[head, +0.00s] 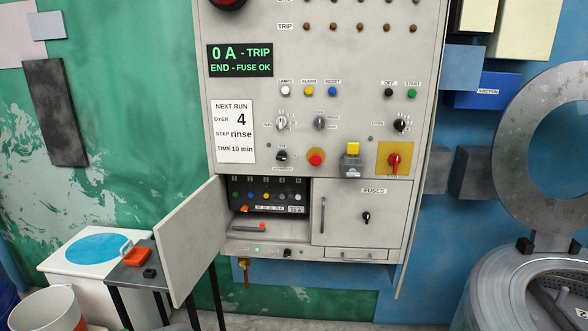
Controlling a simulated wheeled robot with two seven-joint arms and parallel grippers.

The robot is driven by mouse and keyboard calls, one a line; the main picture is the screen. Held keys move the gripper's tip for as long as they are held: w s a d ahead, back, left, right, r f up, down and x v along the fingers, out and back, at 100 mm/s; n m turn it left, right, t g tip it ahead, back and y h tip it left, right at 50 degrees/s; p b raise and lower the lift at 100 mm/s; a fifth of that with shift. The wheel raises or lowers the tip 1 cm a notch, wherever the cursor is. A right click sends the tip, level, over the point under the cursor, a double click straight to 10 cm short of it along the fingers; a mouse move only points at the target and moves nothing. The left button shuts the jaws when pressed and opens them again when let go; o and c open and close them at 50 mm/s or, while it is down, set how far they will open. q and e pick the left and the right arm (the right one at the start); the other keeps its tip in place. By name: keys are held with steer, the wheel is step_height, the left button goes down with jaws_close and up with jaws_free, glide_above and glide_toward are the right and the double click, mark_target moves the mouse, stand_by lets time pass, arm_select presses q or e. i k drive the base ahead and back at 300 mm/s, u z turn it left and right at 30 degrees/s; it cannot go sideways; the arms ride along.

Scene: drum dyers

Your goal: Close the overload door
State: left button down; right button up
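The overload door (190,240) is a plain grey panel on the lower left of the grey control cabinet (345,50). It stands wide open, swung out to the left and toward me from the left side of its compartment. The open compartment (265,202) shows a dark panel with a row of coloured round buttons or dials. An orange-tipped item (263,227) lies on the ledge below that panel. Neither of my grippers shows in the head view.
The fuses door (345,212) to the right is shut. A small table (125,272) with an orange block (137,257) stands left of the open door, by a white box with a blue top (92,248). A large metal drum (490,290) is at the right.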

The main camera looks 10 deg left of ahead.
mark_target(189, 239)
steer(key=u, duration=0.35)
steer(key=i, duration=0.65)
steer(key=z, duration=1.1)
steer(key=k, duration=1.25)
steer(key=u, duration=1.05)
